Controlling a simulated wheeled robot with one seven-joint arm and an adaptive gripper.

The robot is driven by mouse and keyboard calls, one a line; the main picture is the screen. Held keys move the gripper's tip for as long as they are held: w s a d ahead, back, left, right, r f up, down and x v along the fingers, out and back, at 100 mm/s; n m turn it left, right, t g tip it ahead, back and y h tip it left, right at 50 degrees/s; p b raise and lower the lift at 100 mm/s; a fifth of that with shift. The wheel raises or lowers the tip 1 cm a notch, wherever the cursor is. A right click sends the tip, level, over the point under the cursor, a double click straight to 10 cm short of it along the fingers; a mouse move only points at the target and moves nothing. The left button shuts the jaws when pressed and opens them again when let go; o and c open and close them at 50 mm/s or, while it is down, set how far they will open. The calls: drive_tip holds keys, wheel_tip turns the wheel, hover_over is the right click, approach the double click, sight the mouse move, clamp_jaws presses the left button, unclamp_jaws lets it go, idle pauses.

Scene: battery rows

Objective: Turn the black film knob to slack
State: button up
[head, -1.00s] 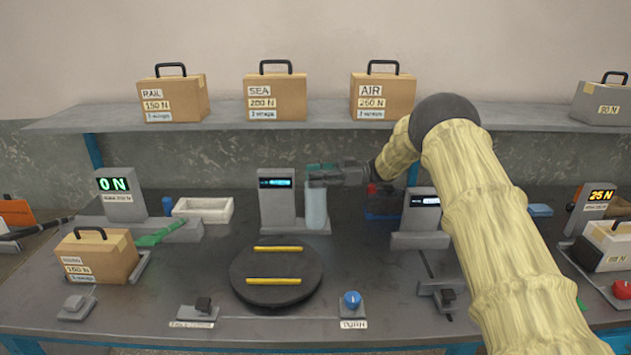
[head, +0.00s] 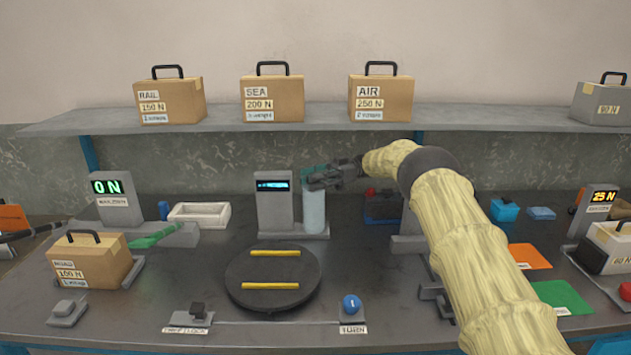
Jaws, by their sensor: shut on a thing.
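The film stand is a grey post (head: 275,208) with a blue-lit display, left of the middle. Beside it stands a pale, see-through film roll (head: 314,213), upright on the same base, with a teal top. My gripper (head: 316,181) reaches in from the right at the top of this roll. Its jaws are shut at the roll's top; the black film knob is not clearly seen there and seems hidden between the dark fingers. The display text is too small to read.
A round black turntable (head: 275,292) with two yellow strips lies in front. A blue knob (head: 351,303) and a black switch (head: 198,309) sit at the front edge. A white tray (head: 213,214) lies left of the stand. Boxes stand on the shelf (head: 480,118) behind.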

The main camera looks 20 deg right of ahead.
drive_tip(key=shift+a+f+n+g, duration=0.1)
drive_tip(key=shift+a+n+g, duration=0.05)
drive_tip(key=shift+n+g, duration=0.15)
drive_tip(key=shift+d+r, duration=0.3)
drive_tip(key=shift+d, duration=0.1)
drive_tip(key=o, duration=1)
drive_tip(key=shift+w+d+f, duration=0.1)
drive_tip(key=shift+o, duration=0.2)
drive_tip(key=shift+a+f, duration=0.1)
drive_tip(key=shift+a, duration=0.25)
drive_tip(key=shift+a+t, duration=0.3)
drive_tip(key=shift+t, duration=0.1)
drive_tip(key=shift+d+m+t+p, duration=0.1)
drive_tip(key=shift+m+t+p, duration=0.25)
drive_tip(key=shift+m, duration=0.25)
